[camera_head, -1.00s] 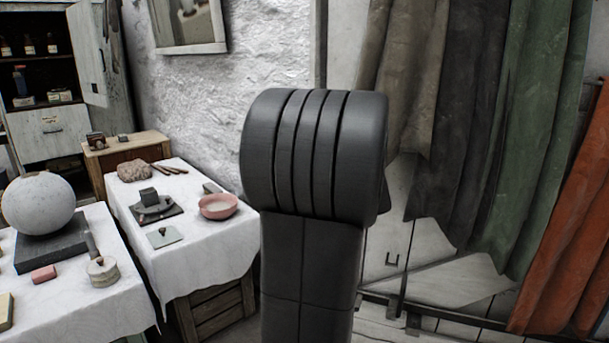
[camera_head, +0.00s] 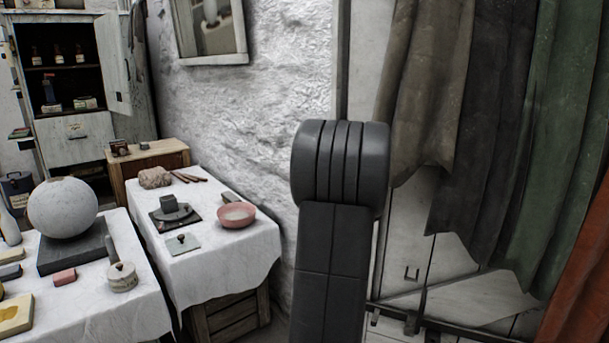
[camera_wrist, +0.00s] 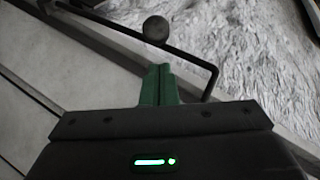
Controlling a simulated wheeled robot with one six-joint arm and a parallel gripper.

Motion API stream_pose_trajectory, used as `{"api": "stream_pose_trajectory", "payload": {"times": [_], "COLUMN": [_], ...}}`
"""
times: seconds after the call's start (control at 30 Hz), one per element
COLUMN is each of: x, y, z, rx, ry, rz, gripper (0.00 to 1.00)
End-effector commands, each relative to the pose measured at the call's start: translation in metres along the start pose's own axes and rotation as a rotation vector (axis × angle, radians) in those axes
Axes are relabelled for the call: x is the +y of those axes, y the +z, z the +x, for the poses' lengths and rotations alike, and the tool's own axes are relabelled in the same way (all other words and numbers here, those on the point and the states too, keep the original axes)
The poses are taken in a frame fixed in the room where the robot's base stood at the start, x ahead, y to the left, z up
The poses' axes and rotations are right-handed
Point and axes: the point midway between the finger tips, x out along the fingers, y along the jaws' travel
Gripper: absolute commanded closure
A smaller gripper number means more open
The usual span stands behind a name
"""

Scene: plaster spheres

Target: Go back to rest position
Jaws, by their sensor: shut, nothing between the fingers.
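My gripper (camera_wrist: 159,86) shows in the wrist view, its green fingers together and nothing between them. Beyond the fingertips are a dark metal bar (camera_wrist: 110,22) with a bend and a dark round ball (camera_wrist: 156,30), in front of a pale rough surface. I cannot tell whether the fingers touch the bar. In the head view my dark arm stands upright right of centre, and the gripper itself does not show there.
At left, a white-clothed table bears a grey plaster sphere (camera_head: 63,207) on a dark slab (camera_head: 72,246). A second table holds a pink bowl (camera_head: 235,215). A wooden crate (camera_head: 228,318) is beneath it. Brown (camera_head: 425,90) and green (camera_head: 560,150) cloths hang at right.

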Motion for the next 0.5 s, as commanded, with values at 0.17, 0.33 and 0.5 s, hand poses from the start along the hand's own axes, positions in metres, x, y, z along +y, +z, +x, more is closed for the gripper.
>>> {"api": "stream_pose_trajectory", "payload": {"times": [0.17, 0.33, 0.5], "x": [0.0047, 0.0056, 0.0056], "y": [0.0074, 0.0094, 0.0098], "z": [0.0073, 0.0092, 0.0094], "rx": [-0.001, -0.001, -0.002], "ry": [0.0, 0.0, 0.0], "rz": [0.001, 0.001, 0.002], "gripper": [1.0, 1.0, 1.0]}}
